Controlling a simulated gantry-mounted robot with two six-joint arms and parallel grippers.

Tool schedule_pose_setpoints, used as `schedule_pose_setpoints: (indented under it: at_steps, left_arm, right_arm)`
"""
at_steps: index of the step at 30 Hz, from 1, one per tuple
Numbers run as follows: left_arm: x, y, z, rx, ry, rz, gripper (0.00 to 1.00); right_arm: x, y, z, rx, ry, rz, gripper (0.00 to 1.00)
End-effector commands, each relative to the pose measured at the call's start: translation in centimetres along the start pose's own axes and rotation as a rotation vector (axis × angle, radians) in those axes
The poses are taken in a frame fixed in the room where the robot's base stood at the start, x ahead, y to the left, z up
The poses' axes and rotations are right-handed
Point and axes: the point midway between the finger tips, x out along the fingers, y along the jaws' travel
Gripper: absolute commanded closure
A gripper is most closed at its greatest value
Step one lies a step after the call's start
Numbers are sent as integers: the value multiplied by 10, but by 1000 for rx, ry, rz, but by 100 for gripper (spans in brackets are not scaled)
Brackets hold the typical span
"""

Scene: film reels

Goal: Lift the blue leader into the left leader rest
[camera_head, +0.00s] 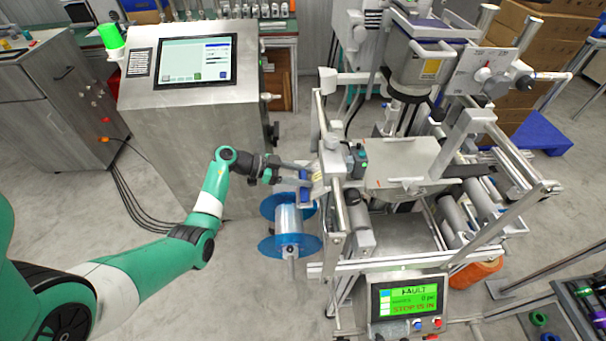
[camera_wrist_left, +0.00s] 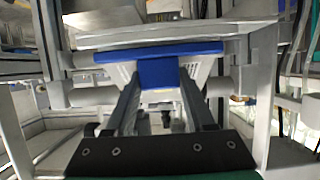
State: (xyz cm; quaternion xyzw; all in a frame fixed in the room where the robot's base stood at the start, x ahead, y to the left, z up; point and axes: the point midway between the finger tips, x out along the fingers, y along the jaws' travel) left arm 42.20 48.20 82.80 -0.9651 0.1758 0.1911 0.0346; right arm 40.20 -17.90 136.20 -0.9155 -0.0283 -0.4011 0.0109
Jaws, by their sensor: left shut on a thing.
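My left gripper (camera_head: 301,174) reaches in from the left to the upper left side of the machine, just above the blue-flanged reel (camera_head: 289,223). It is shut on the blue leader (camera_head: 304,197). In the left wrist view the leader (camera_wrist_left: 158,73) is a blue T-shaped piece, its stem between the two dark fingers (camera_wrist_left: 160,90) and its wide bar beyond the fingertips. A pale plate with slanted sides stands right behind the leader; I cannot tell whether they touch. I cannot make out for certain which part is the left leader rest. My right gripper is not in view.
The machine's metal frame (camera_head: 336,235) and rollers stand close around the gripper. A screen reading FAULT (camera_head: 409,300) is below. A steel console with a touchscreen (camera_head: 195,60) stands behind the arm. Open floor lies left of the reel.

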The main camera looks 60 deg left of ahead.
Motion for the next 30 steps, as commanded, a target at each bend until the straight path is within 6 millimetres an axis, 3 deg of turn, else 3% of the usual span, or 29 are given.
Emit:
schedule_pose_setpoints:
  at_steps: [22, 23, 28, 30]
  left_arm:
    - [5, 0, 14, 0, -1, 0, 100]
    - [5, 0, 14, 0, -1, 0, 44]
    - [5, 0, 14, 0, -1, 0, 13]
    - [5, 0, 13, 0, -1, 0, 11]
  right_arm:
    - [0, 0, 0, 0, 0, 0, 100]
    - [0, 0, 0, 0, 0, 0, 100]
    - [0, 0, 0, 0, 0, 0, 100]
    - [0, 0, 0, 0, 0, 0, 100]
